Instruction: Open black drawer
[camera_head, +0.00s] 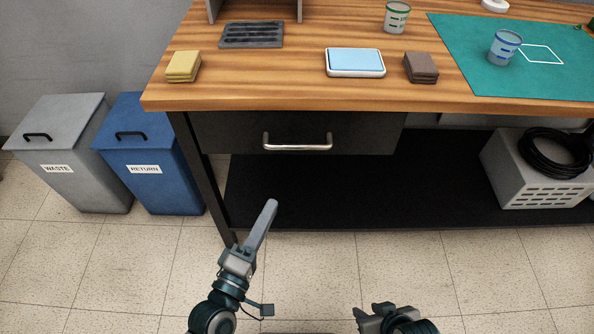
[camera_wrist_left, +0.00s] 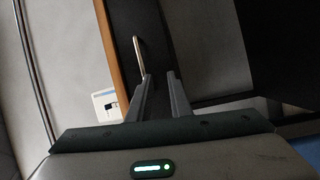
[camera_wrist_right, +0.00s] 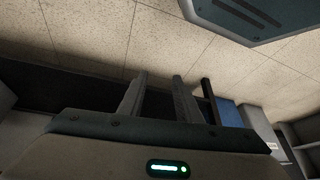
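The black drawer (camera_head: 365,133) sits under the wooden tabletop, and its front looks shut. Its silver bar handle (camera_head: 298,147) runs level across the middle of the front. My left gripper (camera_head: 271,205) is below and in front of the handle, apart from it, with its fingers pointing up toward the drawer. In the left wrist view the handle (camera_wrist_left: 138,66) lies just beyond the tips of my left gripper (camera_wrist_left: 160,76). Those fingers are apart and empty. My right gripper (camera_head: 365,313) is low at the bottom edge, far from the drawer. In the right wrist view its fingers (camera_wrist_right: 160,76) are apart and empty.
The table (camera_head: 300,90) carries a blue-topped device (camera_head: 355,62), yellow pads (camera_head: 183,66), brown pads (camera_head: 421,68), a grey rack (camera_head: 252,35) and cups on the right. Grey and blue bins (camera_head: 150,165) stand left. A black lower shelf (camera_head: 370,190) lies below. The front floor is clear.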

